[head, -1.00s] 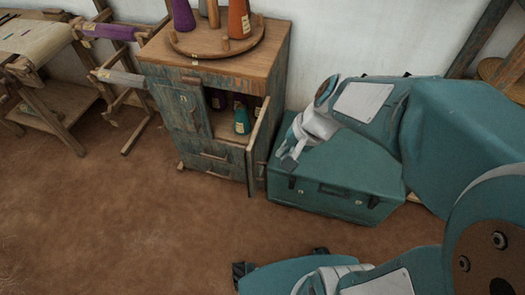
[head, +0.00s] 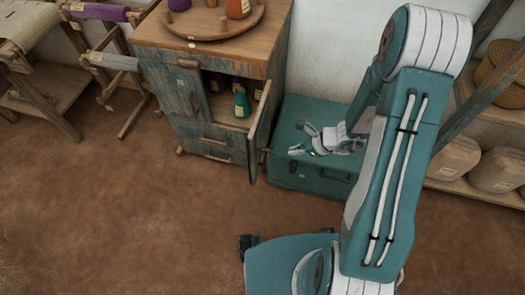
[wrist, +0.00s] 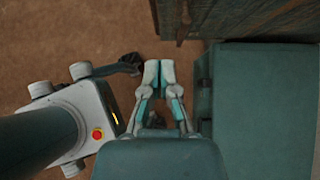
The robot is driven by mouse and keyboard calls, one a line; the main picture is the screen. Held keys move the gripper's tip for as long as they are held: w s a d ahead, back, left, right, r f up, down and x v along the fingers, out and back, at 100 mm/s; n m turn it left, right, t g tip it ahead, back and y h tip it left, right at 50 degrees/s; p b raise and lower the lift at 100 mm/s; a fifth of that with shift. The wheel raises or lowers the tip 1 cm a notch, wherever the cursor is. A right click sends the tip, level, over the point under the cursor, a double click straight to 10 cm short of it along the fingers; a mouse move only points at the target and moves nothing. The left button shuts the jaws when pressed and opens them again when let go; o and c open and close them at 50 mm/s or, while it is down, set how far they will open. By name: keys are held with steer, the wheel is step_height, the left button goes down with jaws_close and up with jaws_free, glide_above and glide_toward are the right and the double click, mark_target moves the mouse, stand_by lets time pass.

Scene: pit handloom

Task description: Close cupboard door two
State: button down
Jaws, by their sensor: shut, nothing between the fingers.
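The weathered blue-green cupboard (head: 205,135) stands against the wall. Its right-hand door (head: 261,130) is swung open toward the front and shows nearly edge-on. Its left door (head: 178,92) is shut. I cannot read a number on the open door. My gripper (head: 293,152) is to the right of the open door, above the teal chest, apart from the door in the head view. In the wrist view my gripper (wrist: 159,70) has its fingertips together with nothing between them. Weathered wood of the cupboard (wrist: 270,18) shows at the top right there.
The teal chest (head: 310,182) stands close right of the cupboard; it also fills the right of the wrist view (wrist: 265,115). Coloured cones stand inside the cupboard and on the round board (head: 205,30) on top. Loom frames stand at left, shelves at right. Brown floor (head: 130,220) is clear in front.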

mark_target(254, 155)
steer(key=x, duration=0.4)
steer(key=a+r+x, duration=0.1)
steer(key=x, duration=0.6)
steer(key=shift+w+a+f, duration=0.1)
steer(key=shift+w+a, duration=0.1)
steer(key=shift+a, duration=0.25)
steer(key=shift+w+a, duration=0.25)
steer(key=shift+a, duration=0.35)
steer(key=shift+a, duration=0.1)
